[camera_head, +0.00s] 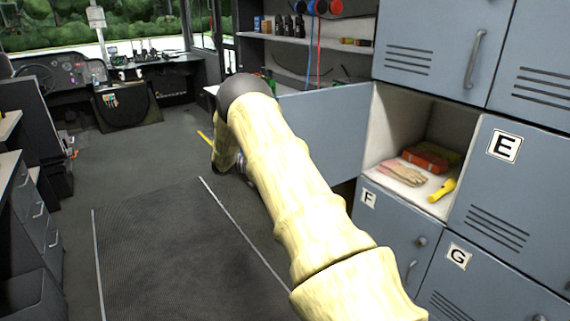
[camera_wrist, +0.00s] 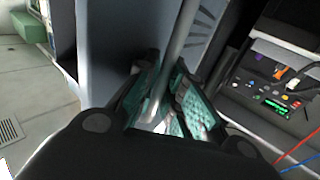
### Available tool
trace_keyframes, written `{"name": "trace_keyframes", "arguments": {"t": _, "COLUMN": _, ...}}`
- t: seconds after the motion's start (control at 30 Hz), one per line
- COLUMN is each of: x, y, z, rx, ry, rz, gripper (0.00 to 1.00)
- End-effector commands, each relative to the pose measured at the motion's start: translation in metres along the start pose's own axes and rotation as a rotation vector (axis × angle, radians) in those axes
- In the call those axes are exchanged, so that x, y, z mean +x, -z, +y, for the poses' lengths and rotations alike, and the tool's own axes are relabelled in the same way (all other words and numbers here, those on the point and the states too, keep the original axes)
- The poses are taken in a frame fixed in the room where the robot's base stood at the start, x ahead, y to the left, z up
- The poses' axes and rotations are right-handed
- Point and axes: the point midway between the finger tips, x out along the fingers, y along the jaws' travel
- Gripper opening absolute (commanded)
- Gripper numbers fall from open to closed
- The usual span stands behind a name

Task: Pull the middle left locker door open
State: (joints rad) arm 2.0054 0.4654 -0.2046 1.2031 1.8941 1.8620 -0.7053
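The grey-blue locker door (camera_head: 325,133) stands swung well out from its compartment (camera_head: 440,122). The open compartment shows a red item, a pair of gloves and a yellow flashlight inside. My arm reaches to the door's far side in the head view, and hides my gripper there. In the wrist view the door's metal handle (camera_wrist: 180,42) runs down between the two teal-padded fingers of my gripper (camera_wrist: 166,88). One finger is on each side of the handle. Whether the pads press on it is unclear.
Shut lockers surround the compartment: door E (camera_head: 517,205), door F (camera_head: 391,235) and door G (camera_head: 470,285). A shelf (camera_head: 335,43) with gear stands behind the open door. The floor (camera_head: 170,255) at left is clear, with drawers (camera_head: 30,200) along the left edge.

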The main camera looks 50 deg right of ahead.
Motion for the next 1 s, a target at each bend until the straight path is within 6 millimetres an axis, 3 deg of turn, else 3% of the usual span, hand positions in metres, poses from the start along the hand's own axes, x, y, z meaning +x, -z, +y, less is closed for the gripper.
{"name": "trace_keyframes", "arguments": {"t": 0.03, "x": 0.000, "y": 0.000, "z": 0.000, "rx": 0.000, "ry": 0.000, "rz": 0.001, "gripper": 0.22}}
{"name": "trace_keyframes", "arguments": {"t": 0.1, "x": 0.000, "y": 0.000, "z": 0.000, "rx": 0.000, "ry": 0.000, "rz": 0.000, "gripper": 0.31}}
{"name": "trace_keyframes", "arguments": {"t": 0.63, "x": -0.004, "y": 0.000, "z": 0.000, "rx": 0.002, "ry": 0.000, "rz": -0.001, "gripper": 0.31}}
{"name": "trace_keyframes", "arguments": {"t": 0.77, "x": -0.019, "y": 0.000, "z": 0.000, "rx": 0.003, "ry": 0.002, "rz": -0.001, "gripper": 0.31}}
{"name": "trace_keyframes", "arguments": {"t": 1.0, "x": -0.062, "y": -0.001, "z": -0.001, "rx": 0.003, "ry": 0.002, "rz": -0.002, "gripper": 0.31}}
